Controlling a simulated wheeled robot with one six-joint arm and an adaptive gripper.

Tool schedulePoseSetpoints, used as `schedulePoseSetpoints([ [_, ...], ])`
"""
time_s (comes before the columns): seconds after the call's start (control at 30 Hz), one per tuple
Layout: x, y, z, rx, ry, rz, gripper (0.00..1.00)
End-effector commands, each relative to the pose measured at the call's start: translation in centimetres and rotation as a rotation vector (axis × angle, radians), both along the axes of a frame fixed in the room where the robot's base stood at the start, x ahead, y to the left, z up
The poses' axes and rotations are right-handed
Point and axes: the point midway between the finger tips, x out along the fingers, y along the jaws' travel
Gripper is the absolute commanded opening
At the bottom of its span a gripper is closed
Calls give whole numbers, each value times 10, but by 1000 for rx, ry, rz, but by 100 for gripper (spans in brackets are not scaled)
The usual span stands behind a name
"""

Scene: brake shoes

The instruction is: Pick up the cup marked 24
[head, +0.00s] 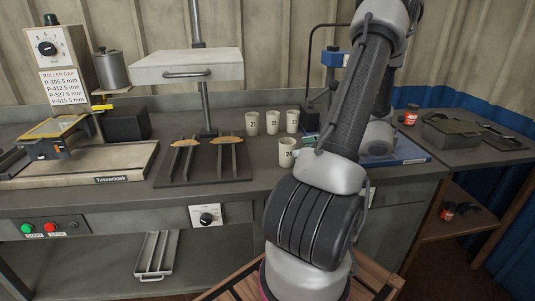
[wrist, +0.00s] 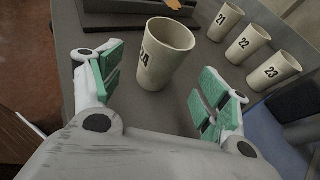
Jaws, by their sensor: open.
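The cup marked 24 (head: 286,152) stands upright on the grey bench, in front of the row of cups, in the head view. In the wrist view the cream cup marked 24 (wrist: 164,55) is close in front of my gripper (wrist: 160,92). My gripper is open, with one green-padded finger to the left of the cup and one to the right. The cup's lower part sits between the fingers' directions, with a gap on each side. In the head view my arm hides most of the gripper.
Cups marked 21 (wrist: 225,22), 22 (wrist: 247,44) and 23 (wrist: 274,71) stand behind and to the right of cup 24. A dark plate (head: 225,177) with slotted rails lies to the left. A blue-edged device base (head: 410,153) is to the right.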

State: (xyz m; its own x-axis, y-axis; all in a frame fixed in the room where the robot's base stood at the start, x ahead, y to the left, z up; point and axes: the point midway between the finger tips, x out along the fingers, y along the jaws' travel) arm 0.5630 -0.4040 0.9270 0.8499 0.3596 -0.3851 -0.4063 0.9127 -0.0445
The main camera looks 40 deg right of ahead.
Motion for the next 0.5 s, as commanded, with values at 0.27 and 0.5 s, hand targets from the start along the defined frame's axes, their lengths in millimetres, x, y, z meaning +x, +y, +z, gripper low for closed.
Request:
schedulePoseSetpoints([
  [0.27,25,9,-14,8,-1,-9,76],
  [0.5,56,22,-31,6,-2,-8,76],
])
